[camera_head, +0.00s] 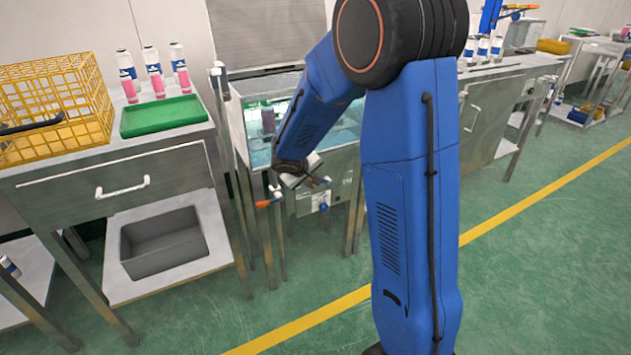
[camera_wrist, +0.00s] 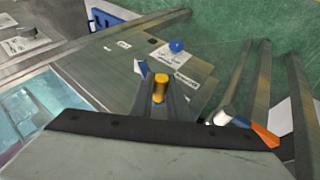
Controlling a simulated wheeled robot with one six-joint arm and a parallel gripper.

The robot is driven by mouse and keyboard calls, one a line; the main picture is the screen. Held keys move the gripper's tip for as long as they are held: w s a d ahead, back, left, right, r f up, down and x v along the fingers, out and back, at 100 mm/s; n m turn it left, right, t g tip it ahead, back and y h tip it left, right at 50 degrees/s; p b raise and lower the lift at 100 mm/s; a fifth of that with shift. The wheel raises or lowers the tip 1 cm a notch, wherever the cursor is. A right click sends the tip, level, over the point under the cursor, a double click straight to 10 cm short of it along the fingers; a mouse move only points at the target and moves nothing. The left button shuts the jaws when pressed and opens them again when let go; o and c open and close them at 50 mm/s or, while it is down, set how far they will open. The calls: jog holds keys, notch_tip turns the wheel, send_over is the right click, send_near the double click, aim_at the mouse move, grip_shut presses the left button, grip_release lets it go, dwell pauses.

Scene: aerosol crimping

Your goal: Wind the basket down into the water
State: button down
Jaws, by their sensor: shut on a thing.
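My gripper (camera_wrist: 160,95) is at the front of the water tank (camera_head: 330,165), below the tank's rim. It is shut on a yellow-orange knob (camera_wrist: 160,84), which shows between its fingers in the wrist view. I take this knob for a crank handle; its arm is hidden. The tank holds teal water (camera_head: 350,128), which also shows at the left in the wrist view (camera_wrist: 30,105). A purple-pink item (camera_head: 268,121) shows at the tank's left side. I cannot make out the basket in the tank, as my arm covers much of it.
An orange-handled lever (camera_head: 265,203) sits left of my gripper, and a blue knob (camera_wrist: 177,45) is on the tank's front panel. A yellow wire crate (camera_head: 90,75) and a green tray (camera_head: 165,115) stand on the left bench. The green floor in front is open.

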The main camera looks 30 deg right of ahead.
jog(key=shift+a+f+n+t+h, duration=0.2)
jog(key=shift+a+f+h, duration=0.1)
jog(key=shift+f+h, duration=0.6)
jog(key=shift+a+f+n+t+h, duration=0.1)
jog(key=shift+a+f+n+h, duration=0.15)
jog(key=shift+f+h, duration=0.6)
jog(key=shift+a+f+n+t+h, duration=0.15)
jog(key=shift+a+f+h, duration=0.2)
jog(key=shift+f+h, duration=0.55)
jog(key=shift+s+f+y, duration=0.1)
jog(key=shift+f+y, duration=0.15)
jog(key=shift+f, duration=0.05)
jog(key=c, duration=1.7)
grip_release()
jog(key=v, duration=1.7)
jog(key=shift+a+r, duration=0.15)
